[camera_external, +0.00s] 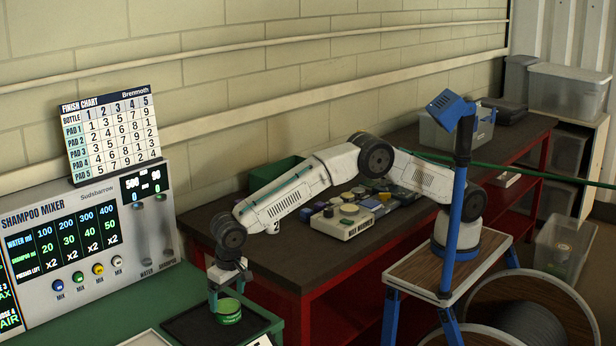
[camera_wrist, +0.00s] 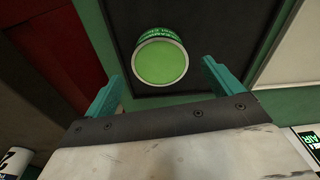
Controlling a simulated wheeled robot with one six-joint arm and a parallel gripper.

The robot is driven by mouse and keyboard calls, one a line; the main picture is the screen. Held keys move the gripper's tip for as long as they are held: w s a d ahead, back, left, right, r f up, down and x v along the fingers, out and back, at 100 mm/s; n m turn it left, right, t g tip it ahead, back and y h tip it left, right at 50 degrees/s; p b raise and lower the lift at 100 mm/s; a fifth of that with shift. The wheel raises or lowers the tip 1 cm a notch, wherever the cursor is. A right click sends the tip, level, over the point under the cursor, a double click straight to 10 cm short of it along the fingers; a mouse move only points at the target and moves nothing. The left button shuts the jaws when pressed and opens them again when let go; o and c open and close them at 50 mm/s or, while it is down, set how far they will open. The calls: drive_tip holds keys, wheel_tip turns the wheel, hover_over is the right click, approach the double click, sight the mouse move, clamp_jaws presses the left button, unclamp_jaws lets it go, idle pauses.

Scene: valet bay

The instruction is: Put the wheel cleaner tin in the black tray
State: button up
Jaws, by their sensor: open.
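The wheel cleaner tin is a short green tin (camera_external: 229,315) with a light green lid; it also shows in the wrist view (camera_wrist: 160,60). It appears to stand upright on the black tray (camera_external: 186,326), inside its dark floor near the rim, which also shows in the wrist view (camera_wrist: 206,22). My gripper (camera_external: 228,298) is right above the tin, pointing down. In the wrist view its two teal fingers (camera_wrist: 161,72) are open, with a visible gap on each side of the tin. The tin's underside is hidden.
The tray lies on a green worktop (camera_external: 262,304) in front of the shampoo mixer panel (camera_external: 90,250). A pale flat item (camera_external: 145,338) lies beside the tray. Behind is a dark-topped red bench (camera_external: 300,262) with several pads and a wax warmer (camera_external: 342,224).

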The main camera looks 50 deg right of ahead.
sight(231, 308)
wheel_tip(231, 308, up, 8)
drive_tip(key=w+d+r, duration=0.5)
drive_tip(key=d, duration=0.2)
drive_tip(key=w+d+r, duration=0.5)
drive_tip(key=d, duration=0.3)
drive_tip(key=w+d+r, duration=0.2)
drive_tip(key=d+r, duration=0.3)
drive_tip(key=d, duration=0.8)
drive_tip(key=w+d+r, duration=0.1)
drive_tip(key=d+r, duration=0.3)
drive_tip(key=d, duration=0.8)
drive_tip(key=s+d+r+m, duration=0.1)
drive_tip(key=s+d, duration=0.4)
drive_tip(key=d, duration=0.6)
drive_tip(key=s+d+r, duration=0.1)
drive_tip(key=s+d, duration=0.3)
drive_tip(key=d, duration=0.7)
drive_tip(key=s+d+f, duration=0.4)
drive_tip(key=s+d, duration=0.2)
drive_tip(key=s, duration=0.2)
drive_tip(key=s+d+f, duration=0.4)
drive_tip(key=s+d, duration=0.1)
drive_tip(key=s, duration=0.3)
drive_tip(key=shift+s+d+m, duration=0.15)
drive_tip(key=shift+d+m, duration=0.15)
drive_tip(key=shift+d, duration=0.05)
